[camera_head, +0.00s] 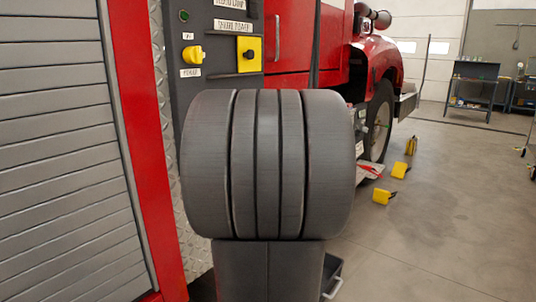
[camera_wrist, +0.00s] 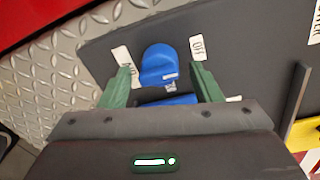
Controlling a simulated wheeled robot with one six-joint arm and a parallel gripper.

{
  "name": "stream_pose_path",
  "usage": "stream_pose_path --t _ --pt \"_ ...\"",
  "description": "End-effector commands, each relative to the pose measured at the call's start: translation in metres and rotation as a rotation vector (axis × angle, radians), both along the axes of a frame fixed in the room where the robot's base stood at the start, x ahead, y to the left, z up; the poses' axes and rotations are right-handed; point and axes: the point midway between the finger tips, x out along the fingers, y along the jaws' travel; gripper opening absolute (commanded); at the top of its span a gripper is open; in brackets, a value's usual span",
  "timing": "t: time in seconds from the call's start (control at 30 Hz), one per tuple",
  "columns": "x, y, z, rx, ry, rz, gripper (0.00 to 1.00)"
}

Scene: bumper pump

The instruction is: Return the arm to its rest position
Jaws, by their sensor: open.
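My gripper (camera_wrist: 161,72) shows in the wrist view with its two green fingers spread apart and nothing held between them. A blue rotary knob (camera_wrist: 158,60) on a dark panel (camera_wrist: 240,45) lies just beyond the fingertips, roughly between them. White labels (camera_wrist: 197,47) sit to either side of it; the right one seems to read OFF. More blue shows lower down, partly hidden by the gripper body. In the head view my own large dark arm link fills the middle and hides the gripper and the blue knob.
In the head view a dark control panel (camera_head: 210,68) with a yellow knob (camera_head: 193,53) and a yellow-plated switch (camera_head: 249,54) stands close behind my arm. A grey roller shutter (camera_head: 60,150) is at left. Yellow blocks (camera_head: 383,196) lie near the truck's wheel (camera_head: 379,120). Floor at right is open.

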Motion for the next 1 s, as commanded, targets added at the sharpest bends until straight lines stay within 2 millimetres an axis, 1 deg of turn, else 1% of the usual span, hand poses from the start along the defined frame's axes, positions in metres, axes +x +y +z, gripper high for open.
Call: stream_pose_path --t 0.5,0.8,0.87,1.0 --pt "-0.051 -0.068 0.008 0.0 -0.003 -0.007 0.58" --pt "-0.077 -0.101 0.011 0.001 -0.005 -0.007 0.58" --pt "-0.082 -0.106 0.011 0.001 -0.005 -0.006 0.58" --pt "-0.07 -0.089 0.008 0.001 -0.003 0.004 0.58"
